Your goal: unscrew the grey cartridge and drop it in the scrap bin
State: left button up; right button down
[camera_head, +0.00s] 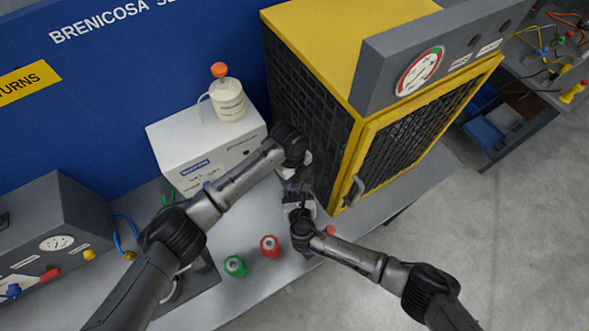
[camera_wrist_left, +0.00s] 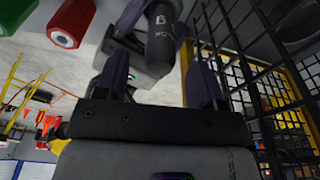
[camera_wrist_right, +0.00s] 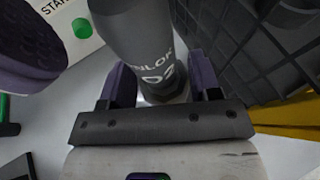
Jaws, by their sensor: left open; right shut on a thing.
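A dark grey lettered cylinder (camera_head: 299,184) is held upright between my two grippers, beside the yellow cage. I cannot tell from its lettering whether it is the grey cartridge or the body it screws into. My right gripper (camera_head: 301,209) is shut on it from the front; in the right wrist view the cylinder (camera_wrist_right: 143,35) fills the space between the purple fingers, with a pale collar below. My left gripper (camera_head: 292,168) is open close behind and above; in the left wrist view the cylinder (camera_wrist_left: 160,38) shows between and beyond its fingers. No scrap bin is clearly identifiable.
A red cap-like piece (camera_head: 270,246) and a green one (camera_head: 235,266) stand on the bench left of the grippers. A white box (camera_head: 185,150) carries a bottle (camera_head: 228,100). The yellow cage (camera_head: 375,140) stands close on the right. Blue trays (camera_head: 484,133) lie farther right.

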pick_arm(q)
jog(key=shift+s+f, duration=0.1)
jog(key=shift+f, duration=0.3)
jog(key=shift+c, duration=0.3)
jog(key=c, duration=1)
jog(key=n, duration=0.7)
jog(key=shift+t+h, duration=0.3)
jog(key=shift+t, duration=0.1)
jog(key=shift+c, duration=0.2)
jog(key=o, duration=1)
jog(key=shift+r, duration=0.1)
